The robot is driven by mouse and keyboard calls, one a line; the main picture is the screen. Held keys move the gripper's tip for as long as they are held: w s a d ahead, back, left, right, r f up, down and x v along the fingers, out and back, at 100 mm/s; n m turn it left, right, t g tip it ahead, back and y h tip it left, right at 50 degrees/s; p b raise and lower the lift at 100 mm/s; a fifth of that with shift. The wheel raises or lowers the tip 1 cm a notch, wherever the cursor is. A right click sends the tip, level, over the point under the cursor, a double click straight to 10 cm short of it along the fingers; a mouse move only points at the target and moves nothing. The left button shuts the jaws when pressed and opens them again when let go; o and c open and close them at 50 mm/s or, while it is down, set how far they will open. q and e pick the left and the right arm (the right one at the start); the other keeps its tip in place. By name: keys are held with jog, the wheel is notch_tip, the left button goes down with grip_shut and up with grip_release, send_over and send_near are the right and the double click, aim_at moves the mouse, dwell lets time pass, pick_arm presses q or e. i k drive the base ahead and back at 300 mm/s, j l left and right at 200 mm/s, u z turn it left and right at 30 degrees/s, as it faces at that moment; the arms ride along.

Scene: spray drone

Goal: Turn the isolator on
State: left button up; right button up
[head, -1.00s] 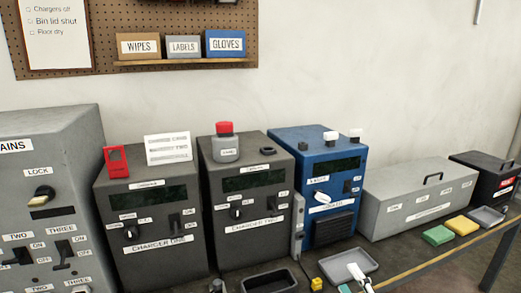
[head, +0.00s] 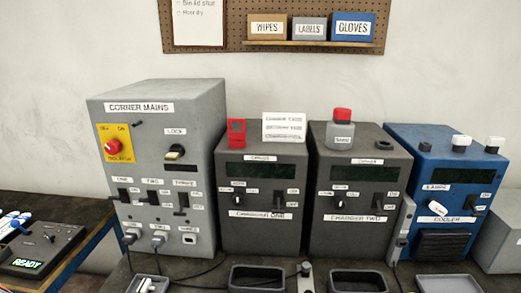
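The grey cabinet labelled CORNER MAINS (head: 195,115) stands left of centre on the bench. On its upper left front is a yellow plate (head: 126,157) with a red rotary knob, the isolator (head: 113,147). Small marks sit above the knob, the right one reading ON; its exact turn is too small to tell. A LOCK key switch (head: 175,153) is to the right of it. Below are three dark toggle switches, ONE (head: 123,196), TWO (head: 152,198) and THREE (head: 182,201). Neither of my grippers is in view.
Two dark chargers, CHARGER ONE (head: 262,228) and CHARGER TWO (head: 352,232), and a blue cooler (head: 410,155) stand to the right. Plugs and cables run from the cabinet's lower front. Black trays (head: 257,271) lie in front. A dark box marked READY (head: 45,250) is at the left.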

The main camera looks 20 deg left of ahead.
aim_at(113, 148)
jog(key=u, duration=1.35)
